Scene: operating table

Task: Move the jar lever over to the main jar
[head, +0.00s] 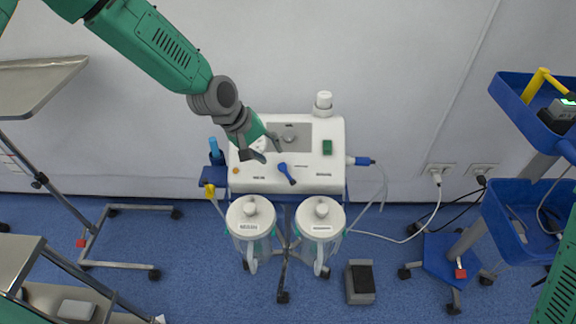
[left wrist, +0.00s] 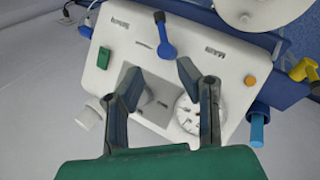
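The jar lever (head: 288,174) is a blue handle on the front of the white suction unit (head: 240,160). Its handle slants down and slightly right in the head view, toward the right-hand label. In the left wrist view the lever (left wrist: 165,38) stands beyond the fingertips, between two labels; the one on the right seems to read "Main". My left gripper (head: 268,150) is open and empty, just up and left of the lever, apart from it. Its spread fingers also show in the left wrist view (left wrist: 158,78). Two lidded jars, left (head: 250,212) and right (head: 320,212), hang below; their labels are too small to read surely.
A white knob (head: 323,101) and green switch (head: 327,147) sit on the unit. A blue-topped holder (head: 215,158) is at its left, a hose plug (head: 362,161) at its right. A blue cart (head: 515,215) stands right, metal stands left. A foot pedal (head: 360,281) lies on the floor.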

